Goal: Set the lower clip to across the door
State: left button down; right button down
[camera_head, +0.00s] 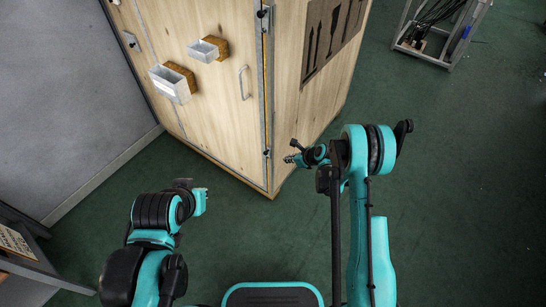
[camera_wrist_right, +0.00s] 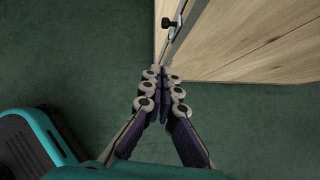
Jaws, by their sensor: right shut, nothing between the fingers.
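The lower clip (camera_head: 266,153) is a small dark knob on the metal strip at the door's right edge, low on the wooden dryer. In the right wrist view the clip (camera_wrist_right: 169,24) stands ahead of the fingers, apart from them; which way it is turned is hard to tell. The wooden door (camera_head: 225,95) looks closed. My right gripper (camera_head: 291,158) is just right of the lower clip in the head view; its fingers (camera_wrist_right: 162,80) are shut together and empty. My left gripper (camera_head: 201,198) is left of the dryer's lower corner, its fingers too small to read.
An upper clip (camera_head: 262,13) sits higher on the same edge. The door has a handle (camera_head: 243,83); two metal boxes (camera_head: 170,86) stick out left of it. A metal rack (camera_head: 440,30) stands at the back right. The green floor (camera_head: 465,180) is clear to the right.

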jog(key=w+a+r+b+x, duration=0.1)
jog(key=b+x, duration=0.4)
jog(key=x, duration=0.7)
jog(key=shift+w+a+r, duration=0.2)
jog(key=shift+w+a, duration=0.25)
jog(key=shift+w, duration=0.05)
jog(key=shift+r, duration=0.1)
